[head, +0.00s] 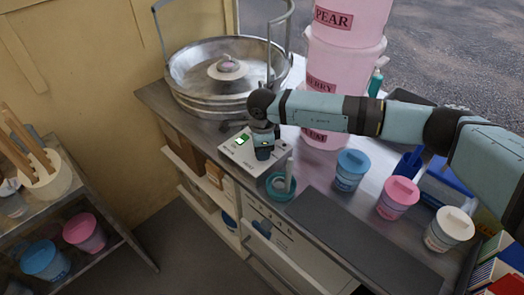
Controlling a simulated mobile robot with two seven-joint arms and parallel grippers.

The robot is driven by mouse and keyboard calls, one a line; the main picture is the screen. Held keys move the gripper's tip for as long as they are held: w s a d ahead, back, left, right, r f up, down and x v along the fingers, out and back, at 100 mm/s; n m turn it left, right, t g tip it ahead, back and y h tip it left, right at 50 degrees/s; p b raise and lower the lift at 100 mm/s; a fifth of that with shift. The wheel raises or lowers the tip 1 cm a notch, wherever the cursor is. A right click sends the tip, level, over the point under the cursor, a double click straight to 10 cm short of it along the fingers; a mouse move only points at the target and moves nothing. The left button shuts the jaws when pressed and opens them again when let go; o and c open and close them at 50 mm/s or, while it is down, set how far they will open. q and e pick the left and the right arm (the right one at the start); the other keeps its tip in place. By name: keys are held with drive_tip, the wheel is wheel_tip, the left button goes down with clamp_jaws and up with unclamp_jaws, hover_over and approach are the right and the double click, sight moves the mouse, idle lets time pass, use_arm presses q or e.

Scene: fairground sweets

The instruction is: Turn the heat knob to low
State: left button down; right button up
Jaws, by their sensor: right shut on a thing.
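A white control box (230,151) stands on the metal counter in front of the round metal pan machine (190,95). A lit green switch (243,139) shows on its top face. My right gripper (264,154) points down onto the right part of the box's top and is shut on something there. It sits where the heat knob would be; the knob is hidden under the gripper, so its setting cannot be read. My left gripper is not in view.
A teal ring-shaped dish (282,186) with a grey upright piece is close to the box. Blue (351,170), pink (397,197) and cream (448,229) tubs stand to the right. Stacked pink buckets (338,70) rise behind my right arm. A dark mat (350,240) lies along the front.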

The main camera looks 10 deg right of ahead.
drive_tip(key=m+b, duration=0.2)
drive_tip(key=m, duration=0.4)
drive_tip(key=shift+r+m, duration=0.1)
drive_tip(key=shift+m, duration=0.3)
idle(0.3)
drive_tip(key=o, duration=0.9)
drive_tip(key=shift+o, duration=0.2)
drive_tip(key=shift+r, duration=0.1)
wheel_tip(320, 180, up, 14)
drive_tip(key=shift+s+a+f+b, duration=0.2)
drive_tip(key=shift+s+a+b, duration=0.05)
drive_tip(key=shift+b, duration=0.05)
